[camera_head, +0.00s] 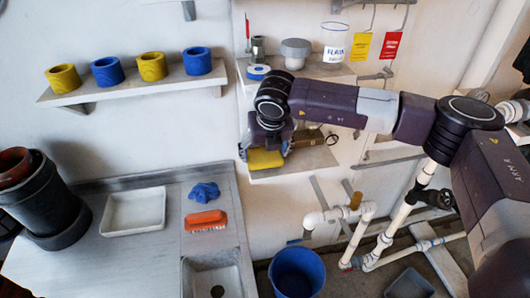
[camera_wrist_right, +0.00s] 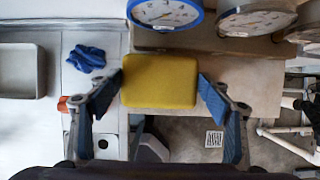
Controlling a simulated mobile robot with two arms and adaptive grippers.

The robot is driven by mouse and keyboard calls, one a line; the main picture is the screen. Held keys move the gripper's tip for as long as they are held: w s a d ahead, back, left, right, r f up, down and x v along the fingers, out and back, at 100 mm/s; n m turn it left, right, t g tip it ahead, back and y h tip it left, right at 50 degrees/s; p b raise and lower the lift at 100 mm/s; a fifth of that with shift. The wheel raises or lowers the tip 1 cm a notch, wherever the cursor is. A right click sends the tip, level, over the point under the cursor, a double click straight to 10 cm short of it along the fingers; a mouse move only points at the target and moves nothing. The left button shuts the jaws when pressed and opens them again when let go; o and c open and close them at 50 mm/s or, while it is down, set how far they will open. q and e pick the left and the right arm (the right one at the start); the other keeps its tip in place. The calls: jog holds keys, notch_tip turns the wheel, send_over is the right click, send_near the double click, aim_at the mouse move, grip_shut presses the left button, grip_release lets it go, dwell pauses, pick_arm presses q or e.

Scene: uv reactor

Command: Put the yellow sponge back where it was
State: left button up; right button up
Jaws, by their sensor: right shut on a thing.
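My right gripper (camera_head: 267,146) is shut on the yellow sponge (camera_head: 264,159), which sits at the left end of the lower wall shelf (camera_head: 314,160). In the right wrist view the sponge (camera_wrist_right: 160,82) is held between the two blue-padded fingers (camera_wrist_right: 160,88), one at each side. The shelf board (camera_wrist_right: 250,92) lies behind and to the right of it. I cannot tell whether the sponge touches the board. My left gripper is not in view.
Round gauges, one blue-rimmed (camera_wrist_right: 166,10), stand close beyond the sponge. The sink counter (camera_head: 165,190) at left holds a white tray (camera_head: 134,211), a blue cloth (camera_head: 204,192) and an orange brush (camera_head: 206,221). A blue bucket (camera_head: 297,272) and white pipes (camera_head: 350,240) are below.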

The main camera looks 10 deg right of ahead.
jog(key=shift+s+f, duration=0.1)
jog(key=shift+f, duration=0.3)
jog(key=shift+f, duration=0.2)
jog(key=o, duration=1.1)
